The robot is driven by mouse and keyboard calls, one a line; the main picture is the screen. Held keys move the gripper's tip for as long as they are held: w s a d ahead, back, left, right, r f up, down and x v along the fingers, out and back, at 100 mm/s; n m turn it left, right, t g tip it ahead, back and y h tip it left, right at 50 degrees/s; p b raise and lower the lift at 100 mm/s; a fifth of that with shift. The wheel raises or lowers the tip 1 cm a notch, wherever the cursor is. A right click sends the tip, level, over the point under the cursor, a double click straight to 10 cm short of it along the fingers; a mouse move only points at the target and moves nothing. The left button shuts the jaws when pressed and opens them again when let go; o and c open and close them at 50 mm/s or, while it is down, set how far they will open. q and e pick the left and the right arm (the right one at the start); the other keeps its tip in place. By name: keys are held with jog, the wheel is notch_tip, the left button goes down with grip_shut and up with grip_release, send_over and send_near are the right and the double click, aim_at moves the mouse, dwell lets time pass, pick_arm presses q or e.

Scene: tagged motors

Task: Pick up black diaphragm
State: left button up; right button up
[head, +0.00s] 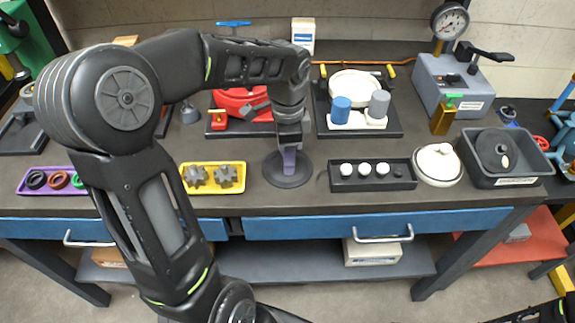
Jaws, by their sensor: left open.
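A black round disc with a raised hub, which looks like the black diaphragm (490,143), lies in the dark grey bin (515,182) at the right of the bench. My left gripper (289,165) points down over another dark round disc (287,179) at the front middle of the bench, far left of the bin. The left gripper is open; a purple upright part shows at its tips, and I cannot tell whether it touches the disc. My right gripper is out of view.
A black tray (345,185) with white balls and a white lidded pot (437,165) stand between the left gripper and the bin. A yellow tray (213,189) with grey gears is left of the gripper. A gauge unit (440,82) stands behind the bin.

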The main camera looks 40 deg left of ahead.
pick_arm(q)
grip_shut()
dwell(0.7)
notch_tip(320, 180, up, 10)
dwell(0.5)
jog(key=shift+w, duration=0.1)
dwell(0.4)
